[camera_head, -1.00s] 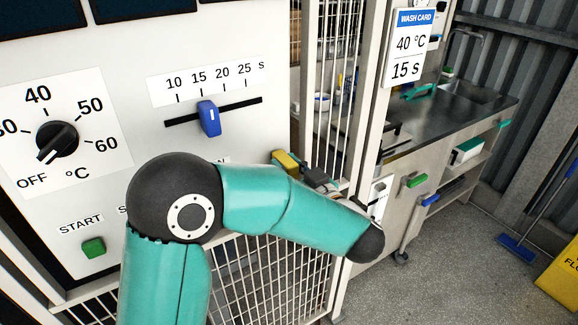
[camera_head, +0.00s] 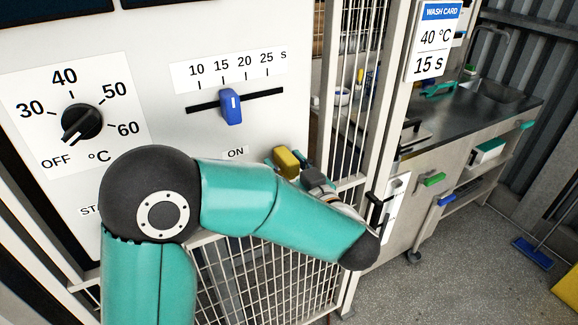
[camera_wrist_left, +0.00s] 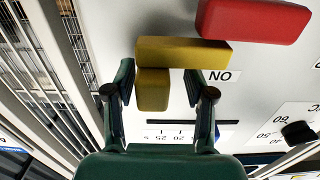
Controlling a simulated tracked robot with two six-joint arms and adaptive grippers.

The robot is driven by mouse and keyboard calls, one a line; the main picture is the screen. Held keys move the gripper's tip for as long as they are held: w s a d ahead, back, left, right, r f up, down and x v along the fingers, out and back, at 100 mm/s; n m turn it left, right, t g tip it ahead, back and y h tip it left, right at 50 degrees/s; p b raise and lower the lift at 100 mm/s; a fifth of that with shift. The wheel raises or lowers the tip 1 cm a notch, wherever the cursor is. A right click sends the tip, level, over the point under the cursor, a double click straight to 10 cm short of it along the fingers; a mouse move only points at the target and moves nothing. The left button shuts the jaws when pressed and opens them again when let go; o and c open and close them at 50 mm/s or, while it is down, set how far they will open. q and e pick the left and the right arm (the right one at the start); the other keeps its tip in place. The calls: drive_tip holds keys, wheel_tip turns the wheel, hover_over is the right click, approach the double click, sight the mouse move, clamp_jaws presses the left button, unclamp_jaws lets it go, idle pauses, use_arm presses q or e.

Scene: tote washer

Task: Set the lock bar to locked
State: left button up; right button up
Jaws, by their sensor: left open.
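A yellow L-shaped handle (camera_head: 287,162) sticks out from the white panel, right of the ON label. In the left wrist view the yellow handle (camera_wrist_left: 185,52) crosses just beyond my left gripper (camera_wrist_left: 160,78), and its short leg lies between the two spread fingers. The gripper is open; contact cannot be told. In the head view my left forearm hides most of this gripper (camera_head: 295,172). A black handle (camera_head: 376,208) sits on a white plate at the mesh gate's right post. No label shows which part is the lock bar. My right gripper is out of view.
A red block (camera_wrist_left: 254,20) sits close to the yellow handle in the left wrist view. The panel carries a blue slider (camera_head: 231,107) and a black dial (camera_head: 82,122). A mesh gate (camera_head: 275,275) stands below. A sink bench (camera_head: 470,115) is at right, with open floor before it.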

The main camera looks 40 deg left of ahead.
use_arm(q)
drive_tip(key=v, duration=1.2)
drive_tip(key=shift+w+f, duration=0.1)
drive_tip(key=shift+f, duration=0.05)
